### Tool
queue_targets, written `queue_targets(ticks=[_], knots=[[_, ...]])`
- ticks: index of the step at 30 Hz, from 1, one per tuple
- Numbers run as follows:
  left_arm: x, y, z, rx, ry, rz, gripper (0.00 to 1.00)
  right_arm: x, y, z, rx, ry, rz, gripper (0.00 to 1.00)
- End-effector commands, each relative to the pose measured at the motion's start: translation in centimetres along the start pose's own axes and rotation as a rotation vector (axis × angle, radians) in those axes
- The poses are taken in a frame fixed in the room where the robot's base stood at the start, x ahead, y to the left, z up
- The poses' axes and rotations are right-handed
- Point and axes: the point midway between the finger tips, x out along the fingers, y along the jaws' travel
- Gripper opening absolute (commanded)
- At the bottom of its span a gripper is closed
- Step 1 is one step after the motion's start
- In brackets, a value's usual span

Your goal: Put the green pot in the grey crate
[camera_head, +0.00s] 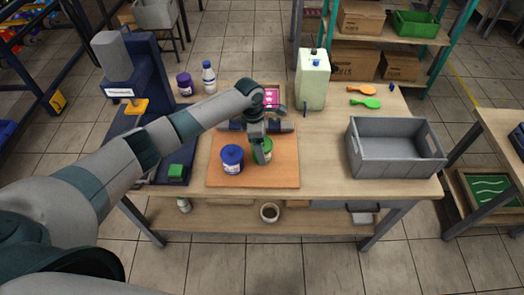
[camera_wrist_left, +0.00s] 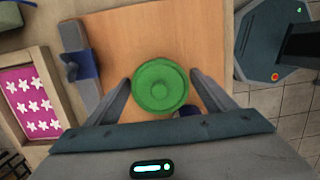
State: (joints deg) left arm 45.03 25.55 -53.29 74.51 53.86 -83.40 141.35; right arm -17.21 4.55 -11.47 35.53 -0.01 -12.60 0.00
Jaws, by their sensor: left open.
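The green pot (camera_head: 265,155) stands on the orange-brown board (camera_head: 270,178) on the table, partly hidden by my left gripper. In the left wrist view its round green lid (camera_wrist_left: 160,86) lies between the two spread fingers of my left gripper (camera_wrist_left: 160,92). The left gripper (camera_head: 261,150) is open, pointing down over the pot, with gaps visible beside the lid. The empty grey crate (camera_head: 390,172) stands at the right end of the table. My right gripper does not show.
A blue pot (camera_head: 232,160) stands just left of the green pot. A large pale green canister (camera_head: 312,80) stands behind, with orange (camera_head: 360,89) and green (camera_head: 371,103) spoon-like items near it. The table between board and crate is clear.

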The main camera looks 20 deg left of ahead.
Motion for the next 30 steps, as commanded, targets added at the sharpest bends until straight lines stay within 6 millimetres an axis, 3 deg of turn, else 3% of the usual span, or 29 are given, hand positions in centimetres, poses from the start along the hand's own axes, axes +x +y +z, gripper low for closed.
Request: queue_targets(ticks=[7, 12, 15, 23, 30], knots=[[0.0, 0.0, 0.0, 0.000, 0.000, 0.000, 0.77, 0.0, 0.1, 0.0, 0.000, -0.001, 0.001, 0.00], [-0.1, 0.0, 0.0, 0.000, 0.000, 0.000, 0.38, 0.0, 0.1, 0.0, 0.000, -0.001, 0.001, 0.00], [-0.1, 0.0, 0.1, 0.000, -0.001, 0.001, 0.31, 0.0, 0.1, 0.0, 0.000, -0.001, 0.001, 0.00], [-0.3, 0.1, 0.1, 0.001, -0.002, 0.001, 0.31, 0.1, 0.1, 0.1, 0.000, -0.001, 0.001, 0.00], [-2.0, 0.1, 0.4, 0.001, -0.003, 0.003, 0.31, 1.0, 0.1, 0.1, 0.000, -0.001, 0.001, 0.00]])
